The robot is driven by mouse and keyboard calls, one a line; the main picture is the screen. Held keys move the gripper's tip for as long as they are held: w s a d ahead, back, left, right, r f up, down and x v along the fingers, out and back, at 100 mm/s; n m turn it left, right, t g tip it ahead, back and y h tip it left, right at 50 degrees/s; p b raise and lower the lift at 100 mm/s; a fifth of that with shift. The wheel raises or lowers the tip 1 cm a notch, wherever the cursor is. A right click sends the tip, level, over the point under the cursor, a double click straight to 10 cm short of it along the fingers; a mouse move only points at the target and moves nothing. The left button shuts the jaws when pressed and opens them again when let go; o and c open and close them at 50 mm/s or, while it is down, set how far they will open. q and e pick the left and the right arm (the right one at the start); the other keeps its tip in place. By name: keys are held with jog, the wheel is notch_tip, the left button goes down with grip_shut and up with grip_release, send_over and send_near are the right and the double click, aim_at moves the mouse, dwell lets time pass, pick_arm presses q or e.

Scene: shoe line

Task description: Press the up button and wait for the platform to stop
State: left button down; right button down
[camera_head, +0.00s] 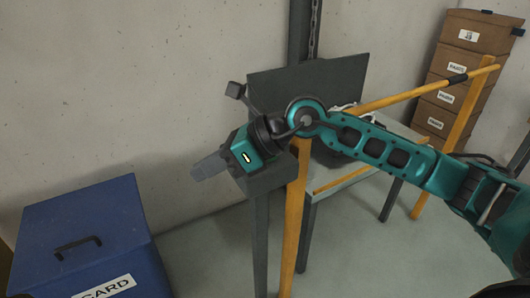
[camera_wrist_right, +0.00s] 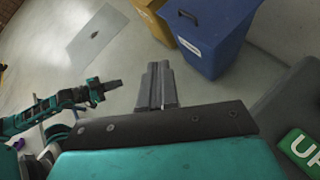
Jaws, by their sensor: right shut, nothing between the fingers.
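My right gripper (camera_head: 208,166) reaches in from the right in the head view, with its fingers shut and empty, pointing left. It is over or beside a dark grey control box (camera_head: 268,181) on a post. In the right wrist view its shut fingers (camera_wrist_right: 157,86) point away over the floor. A green UP sign (camera_wrist_right: 302,150) lies at the lower right of that view, beside the wrist. The up button itself is not visible. A grey platform (camera_head: 335,178) with yellow rails stands behind my right arm, partly hidden. My left gripper (camera_wrist_right: 103,90) shows small in the wrist view; its jaws are unclear.
A blue lidded bin (camera_head: 85,240) labelled CARD stands at the lower left; it also shows in the wrist view (camera_wrist_right: 218,45) next to a yellow-brown bin (camera_wrist_right: 158,22). Stacked brown boxes (camera_head: 462,75) stand at the right. A yellow post (camera_head: 293,225) rises close below my right arm.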

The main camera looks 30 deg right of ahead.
jog(key=w+d+r+t+h, duration=0.1)
jog(key=w+d+r+h, duration=0.1)
jog(key=d, duration=0.5)
jog(key=w+d+r+n+t+h, duration=0.1)
jog(key=w+d+r+t+h, duration=0.1)
jog(key=d+h, duration=0.4)
notch_tip(320, 180, up, 2)
jog(key=shift+w+d+r+n+t+h, duration=0.15)
jog(key=shift+w+d+n+t+h, duration=0.35)
jog(key=shift+d, duration=0.6)
jog(key=shift+w, duration=0.1)
